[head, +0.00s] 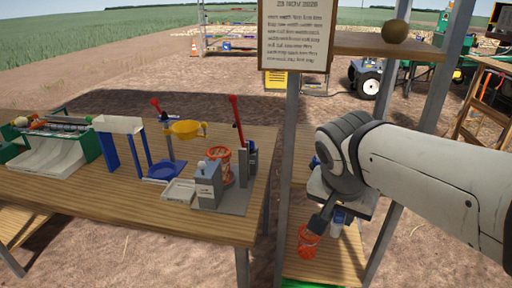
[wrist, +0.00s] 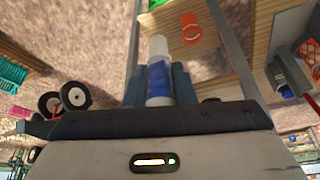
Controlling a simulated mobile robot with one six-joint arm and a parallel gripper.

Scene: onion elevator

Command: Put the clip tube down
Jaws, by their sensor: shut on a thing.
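The clip tube (wrist: 158,78), white with a blue band, stands between the two fingers of my gripper (wrist: 160,85) in the wrist view. My gripper is shut on it. In the head view my gripper (head: 330,218) hangs at the right, over the wooden shelf beside the table. A small part of the tube (head: 339,216) shows there, white and blue, partly hidden by the finger. The tube's far end points toward the shelf in the wrist view. I cannot tell whether it touches anything.
Grey posts (head: 290,130) frame the shelf.

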